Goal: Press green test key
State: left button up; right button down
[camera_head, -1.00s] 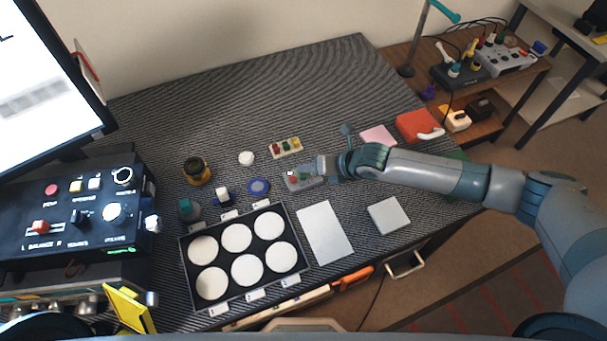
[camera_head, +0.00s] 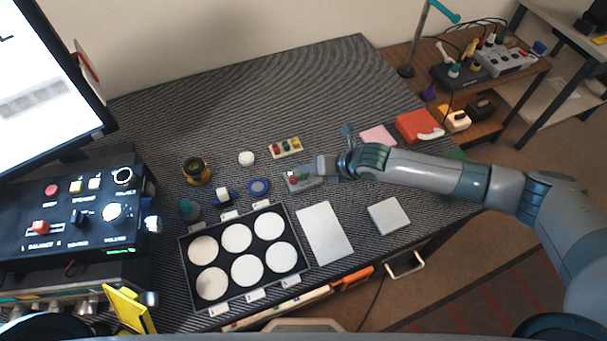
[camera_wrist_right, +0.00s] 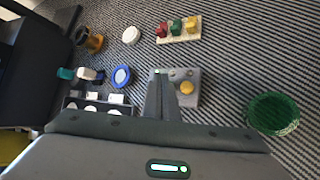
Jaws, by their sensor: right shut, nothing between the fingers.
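A small grey key box (camera_head: 304,184) lies on the striped mat, just left of my right gripper (camera_head: 318,170) in the head view. In the right wrist view the key box (camera_wrist_right: 189,74) shows a yellow round key (camera_wrist_right: 186,88) and a small green spot (camera_wrist_right: 157,71) at its upper left corner. My right gripper (camera_wrist_right: 161,82) is shut and empty, with its fingertips over the left part of the box. The fingers hide part of the box top. I cannot tell whether they touch a key. My left gripper is out of view.
A block with red, green and yellow pieces (camera_head: 286,147) lies behind the box. A blue-rimmed disc (camera_head: 258,187) is to its left, a tray with white discs (camera_head: 184,262) in front. A green round dish (camera_wrist_right: 273,113) lies right in the wrist view.

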jog(key=shift+f, duration=0.15)
dwell(0.5)
jog(key=shift+f+b, duration=0.3)
jog(key=shift+b, duration=0.05)
jog(key=shift+f+b, duration=0.35)
jog(key=shift+f, duration=0.05)
dwell(0.8)
jog(key=shift+r, duration=0.2)
jog(key=shift+r+p, duration=0.65)
notch_tip(320, 180, up, 5)
jog(key=p, duration=0.3)
jog(key=shift+p, duration=0.35)
dwell(1.0)
